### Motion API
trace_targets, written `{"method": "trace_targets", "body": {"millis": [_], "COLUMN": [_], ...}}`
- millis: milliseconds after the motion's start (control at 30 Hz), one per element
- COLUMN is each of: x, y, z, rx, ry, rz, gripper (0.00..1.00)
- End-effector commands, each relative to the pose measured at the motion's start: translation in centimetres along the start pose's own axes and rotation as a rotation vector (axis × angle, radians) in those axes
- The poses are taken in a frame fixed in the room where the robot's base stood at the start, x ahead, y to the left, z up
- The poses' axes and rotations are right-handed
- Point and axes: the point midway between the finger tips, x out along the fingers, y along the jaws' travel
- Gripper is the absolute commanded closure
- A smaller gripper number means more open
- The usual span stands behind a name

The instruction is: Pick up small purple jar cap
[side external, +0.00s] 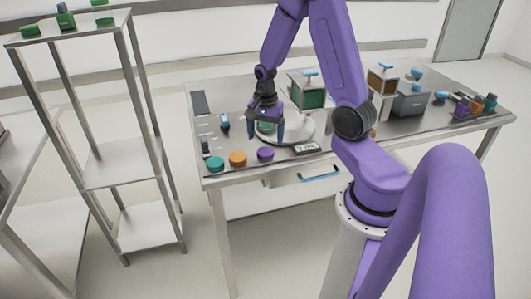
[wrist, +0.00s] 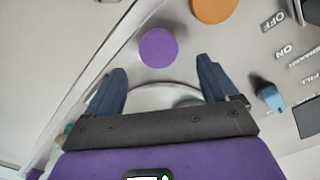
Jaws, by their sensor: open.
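The small purple jar cap (side external: 265,154) lies flat near the front edge of the metal table, to the right of an orange cap. In the wrist view the purple cap (wrist: 158,47) is a round disc just beyond the fingertips, roughly centred between them. My gripper (side external: 266,137) is above the table, behind the cap in the side view, with its fingers pointing down. In the wrist view my gripper (wrist: 162,75) has its two blue fingers spread wide with nothing between them. The cap is fully visible and apart from the fingers.
The orange cap (side external: 237,159) and a green cap (side external: 215,164) lie left of the purple one. A round pale platform (side external: 300,128) is beside my gripper. A metal shelf (side external: 120,165) stands left.

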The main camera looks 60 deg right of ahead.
Motion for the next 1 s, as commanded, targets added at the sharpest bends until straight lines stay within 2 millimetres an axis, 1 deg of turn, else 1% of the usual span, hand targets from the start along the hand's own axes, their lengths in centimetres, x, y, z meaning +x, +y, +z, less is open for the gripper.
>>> {"method": "trace_targets", "body": {"millis": [400,533,800,867,900,967,1000], "x": [4.3,4.9,5.0,5.0,5.0,5.0,5.0], "y": [0.2,0.2,0.1,0.1,0.1,0.1,0.1], "z": [-0.3,-0.3,-0.3,-0.3,-0.3,-0.3,-0.3], "rx": [-0.001,-0.001,-0.001,-0.001,-0.001,-0.001,-0.001], "ry": [-0.002,-0.001,0.000,0.000,0.000,0.000,0.000], "rz": [0.004,0.002,0.000,0.001,0.001,0.001,0.001], "gripper": [0.13,0.13,0.13,0.33,0.46,0.65,0.71]}}
